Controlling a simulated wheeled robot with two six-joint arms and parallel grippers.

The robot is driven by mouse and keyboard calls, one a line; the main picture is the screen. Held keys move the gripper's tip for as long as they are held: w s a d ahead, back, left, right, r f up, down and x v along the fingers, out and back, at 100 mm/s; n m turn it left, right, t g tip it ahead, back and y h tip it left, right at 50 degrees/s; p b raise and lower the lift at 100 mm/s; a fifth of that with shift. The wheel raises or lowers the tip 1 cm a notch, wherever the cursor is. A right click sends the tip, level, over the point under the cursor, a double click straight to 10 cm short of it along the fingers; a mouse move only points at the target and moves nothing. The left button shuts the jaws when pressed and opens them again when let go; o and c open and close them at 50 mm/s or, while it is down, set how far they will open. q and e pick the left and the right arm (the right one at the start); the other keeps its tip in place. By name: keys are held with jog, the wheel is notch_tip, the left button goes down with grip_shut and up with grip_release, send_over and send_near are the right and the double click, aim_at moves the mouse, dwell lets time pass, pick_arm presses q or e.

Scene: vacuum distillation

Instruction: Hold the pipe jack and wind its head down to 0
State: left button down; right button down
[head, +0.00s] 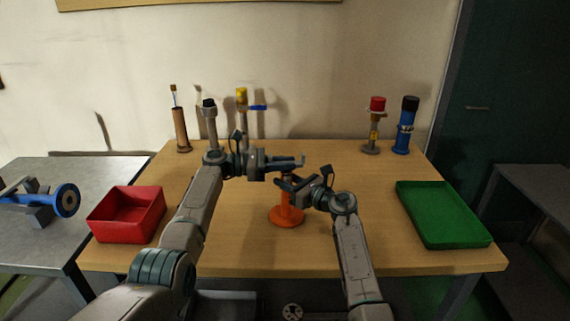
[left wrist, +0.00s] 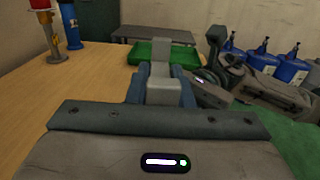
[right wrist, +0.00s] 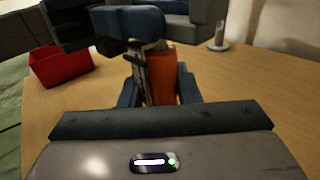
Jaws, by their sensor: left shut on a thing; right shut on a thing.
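The pipe jack has a round orange base (head: 287,216) standing upright on the wooden table. In the right wrist view its orange body (right wrist: 162,78) sits between the fingers of my right gripper (right wrist: 158,92), which is shut on it. A narrow pale strip runs along the body's left side, too small to read. In the left wrist view my left gripper (left wrist: 163,88) is shut on the grey head (left wrist: 172,62) of the jack. In the head view my left gripper (head: 290,162) is above my right gripper (head: 284,183), and the two hide most of the jack's upper part.
A red bin (head: 127,214) stands at the left, and a green tray (head: 443,214) at the right. Several upright tools line the back edge, including a blue one (head: 403,126) and a red-capped one (head: 374,126). The front of the table is clear.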

pick_arm(q)
jog(key=c, duration=1.3)
grip_release()
jog(key=shift+a, duration=0.1)
jog(key=a, duration=1.1)
jog(key=shift+s+a, duration=0.35)
jog(key=shift+a, duration=0.05)
pick_arm(e)
jog(key=c, duration=1)
grip_release()
